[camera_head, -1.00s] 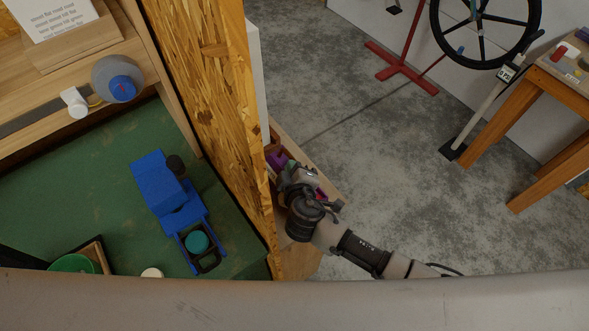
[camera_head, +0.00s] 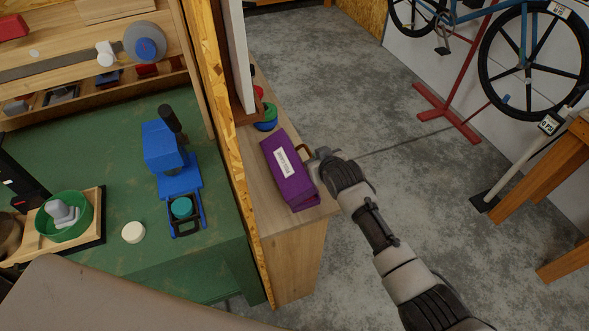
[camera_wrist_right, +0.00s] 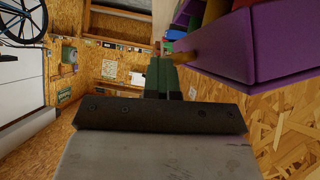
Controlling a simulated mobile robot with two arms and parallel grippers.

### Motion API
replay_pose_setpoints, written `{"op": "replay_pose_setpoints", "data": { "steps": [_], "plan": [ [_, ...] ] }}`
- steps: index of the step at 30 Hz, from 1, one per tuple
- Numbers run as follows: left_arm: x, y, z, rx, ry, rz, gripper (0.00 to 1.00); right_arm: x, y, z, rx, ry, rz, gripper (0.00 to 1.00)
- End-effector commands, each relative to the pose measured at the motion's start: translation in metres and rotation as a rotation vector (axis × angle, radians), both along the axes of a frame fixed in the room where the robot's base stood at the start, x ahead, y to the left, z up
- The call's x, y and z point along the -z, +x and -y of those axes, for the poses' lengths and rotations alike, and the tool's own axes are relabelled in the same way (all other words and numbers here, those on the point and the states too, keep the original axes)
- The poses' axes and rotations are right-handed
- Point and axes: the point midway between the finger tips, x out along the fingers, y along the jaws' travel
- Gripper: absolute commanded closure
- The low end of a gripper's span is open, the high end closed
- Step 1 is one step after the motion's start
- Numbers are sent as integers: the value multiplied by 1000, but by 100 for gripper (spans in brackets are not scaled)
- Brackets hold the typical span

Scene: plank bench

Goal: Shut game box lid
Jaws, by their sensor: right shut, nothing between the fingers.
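The purple game box (camera_head: 285,172) with a white label stands on a narrow wooden cabinet beyond the chipboard partition. In the right wrist view the box (camera_wrist_right: 265,45) fills the upper right, with red, yellow and green colours beside its purple wall; I cannot tell whether these are inside it. How far its lid is open is unclear. A small brown loop (camera_head: 303,149) shows at its right edge. My right gripper (camera_head: 318,154) is beside the box's right side, shut and empty; its fingers also show in the wrist view (camera_wrist_right: 161,77). My left gripper is out of view.
The chipboard partition (camera_head: 222,130) stands left of the cabinet (camera_head: 291,265). Green and blue round items (camera_head: 266,117) sit behind the box. The green bench (camera_head: 120,185) holds a blue machine (camera_head: 170,160). Open concrete floor (camera_head: 345,90) lies to the right.

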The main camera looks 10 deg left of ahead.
Motion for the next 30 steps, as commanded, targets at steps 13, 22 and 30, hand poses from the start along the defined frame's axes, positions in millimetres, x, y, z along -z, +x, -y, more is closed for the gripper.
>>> {"op": "replay_pose_setpoints", "data": {
  "steps": [13,22,30],
  "plan": [
    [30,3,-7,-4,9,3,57,34,11,13,-7,167,-123,100],
    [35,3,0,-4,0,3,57,38,12,14,-8,169,-121,100],
    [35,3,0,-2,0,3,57,37,13,14,-9,169,-119,100]
  ]
}}
